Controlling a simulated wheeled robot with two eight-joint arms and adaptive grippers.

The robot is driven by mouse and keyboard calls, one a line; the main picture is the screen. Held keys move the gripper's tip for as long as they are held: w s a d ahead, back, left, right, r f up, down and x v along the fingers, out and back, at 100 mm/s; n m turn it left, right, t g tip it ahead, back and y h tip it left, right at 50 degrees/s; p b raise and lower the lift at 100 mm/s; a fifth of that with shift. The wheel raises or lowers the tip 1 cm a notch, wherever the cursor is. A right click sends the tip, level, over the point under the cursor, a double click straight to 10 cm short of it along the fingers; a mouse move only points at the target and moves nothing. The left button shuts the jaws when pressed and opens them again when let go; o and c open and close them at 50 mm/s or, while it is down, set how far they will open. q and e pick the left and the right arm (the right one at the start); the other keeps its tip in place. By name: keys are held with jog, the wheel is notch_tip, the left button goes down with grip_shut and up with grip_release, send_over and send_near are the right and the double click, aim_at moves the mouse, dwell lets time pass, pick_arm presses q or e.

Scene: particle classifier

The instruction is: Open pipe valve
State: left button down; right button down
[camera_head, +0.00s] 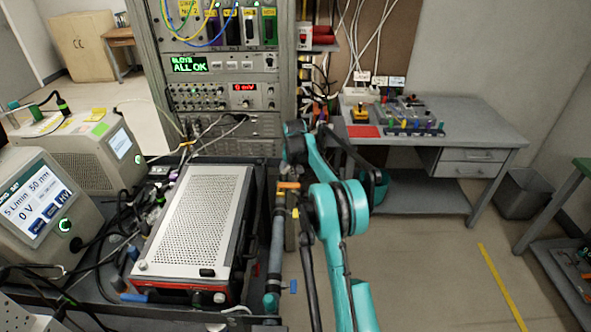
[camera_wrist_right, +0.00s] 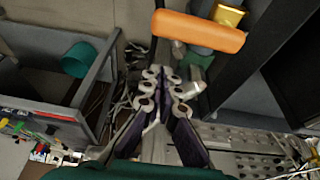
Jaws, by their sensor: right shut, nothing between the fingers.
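A grey pipe (camera_head: 277,245) runs along the right side of the cart. It has an orange valve handle (camera_head: 288,186) near its far end and a small blue handle (camera_head: 293,287) near its near end. In the right wrist view, the orange handle (camera_wrist_right: 198,31) lies level across the top, with a yellow part (camera_wrist_right: 228,14) beside it. My right gripper (camera_wrist_right: 168,90) is shut and empty, with its fingertips below the orange handle in that picture and apart from it. In the head view my right arm hides the fingers. My left gripper is not in view.
An instrument rack (camera_head: 225,95) stands behind. A grey desk (camera_head: 465,140) stands at the right. The floor right of my arm is clear.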

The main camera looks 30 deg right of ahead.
aim_at(289, 186)
jog(key=shift+s+a+r+b, duration=0.1)
jog(key=shift+s+a+b, duration=0.15)
jog(key=shift+s+a, duration=0.4)
jog(key=shift+s+a+r+b, duration=0.1)
jog(key=shift+s+a+b, duration=0.2)
jog(key=shift+s, duration=0.5)
